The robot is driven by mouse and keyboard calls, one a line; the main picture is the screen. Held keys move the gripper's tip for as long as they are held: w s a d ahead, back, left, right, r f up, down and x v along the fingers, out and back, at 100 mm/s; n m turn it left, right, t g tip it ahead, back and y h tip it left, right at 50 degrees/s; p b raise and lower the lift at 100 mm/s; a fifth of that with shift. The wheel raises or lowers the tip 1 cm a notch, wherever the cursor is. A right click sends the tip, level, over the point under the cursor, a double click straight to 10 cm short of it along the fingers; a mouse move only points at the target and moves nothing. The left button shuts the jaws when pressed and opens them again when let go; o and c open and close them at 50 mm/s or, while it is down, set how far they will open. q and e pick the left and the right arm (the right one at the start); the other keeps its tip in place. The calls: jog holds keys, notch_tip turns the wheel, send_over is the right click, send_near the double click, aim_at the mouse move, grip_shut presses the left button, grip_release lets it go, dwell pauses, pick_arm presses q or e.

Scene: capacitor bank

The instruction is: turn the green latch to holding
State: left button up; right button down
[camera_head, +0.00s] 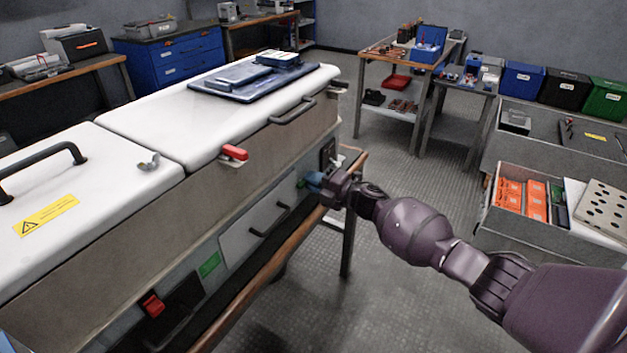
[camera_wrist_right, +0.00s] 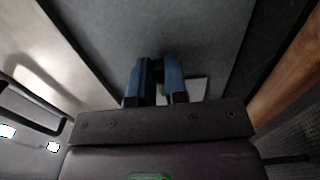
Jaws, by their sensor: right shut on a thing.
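The green latch (camera_head: 300,184) is on the front side of the long cabinet with white lids, near its far end. Only a small green bit of it shows beside my right gripper (camera_head: 314,181). In the right wrist view my right gripper (camera_wrist_right: 157,75) has its two blue fingers close together, with a bit of the green latch (camera_wrist_right: 160,90) between them. The gripper is shut on the latch. The fingers and wrist hide most of the latch, so its angle cannot be told. My left gripper is not in view.
A red latch (camera_head: 234,152) sits at the lid edge, and a red switch (camera_head: 153,305) is low on the front. A drawer-like panel with a dark handle (camera_head: 270,219) is beside my gripper. A wooden ledge (camera_head: 250,292) runs below.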

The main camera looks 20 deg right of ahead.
dwell(0.5)
jog(key=c, duration=1.1)
grip_release()
jog(key=shift+c, duration=0.2)
jog(key=p+v, duration=0.2)
jog(key=v, duration=0.9)
jog(key=shift+w, duration=0.1)
